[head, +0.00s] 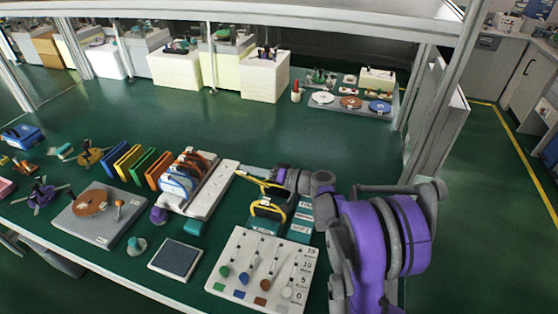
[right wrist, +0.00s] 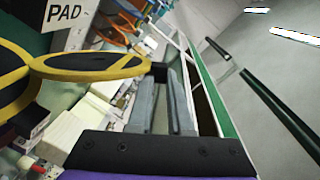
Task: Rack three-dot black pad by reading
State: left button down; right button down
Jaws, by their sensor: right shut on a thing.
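My right gripper (head: 279,176) reaches in from the right on its purple arm. In the right wrist view its grey fingers (right wrist: 165,98) are shut on the end of a yellow-rimmed, dark-faced loop-shaped piece (right wrist: 90,66). In the head view this yellow piece (head: 258,182) is above a black pad with a yellow edge (head: 268,211). Another yellow-rimmed black piece (right wrist: 14,66) is at the left of the wrist view, near a "PAD" label (right wrist: 65,13). I cannot make out dots on any pad. My left gripper is not in view.
A white board (head: 230,246) with coloured sliders and a 0–15 scale is in front. A pale rack (head: 222,185) with blue and orange-brown pieces stands left, beside coloured upright plates (head: 143,164). A dark square plate (head: 176,258) lies front left.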

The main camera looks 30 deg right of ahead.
jog(key=s+d+r+m+g+y+b, duration=0.1)
jog(key=s+d+r+m+g+y, duration=0.1)
jog(key=d, duration=0.6)
jog(key=shift+s+r+m+y, duration=0.5)
jog(key=shift+s+m+y, duration=0.1)
jog(key=shift+m, duration=0.5)
jog(key=shift+f+b, duration=2)
jog(key=shift+f, duration=0.9)
jog(key=shift+f+b, duration=1.8)
jog(key=shift+f, duration=0.85)
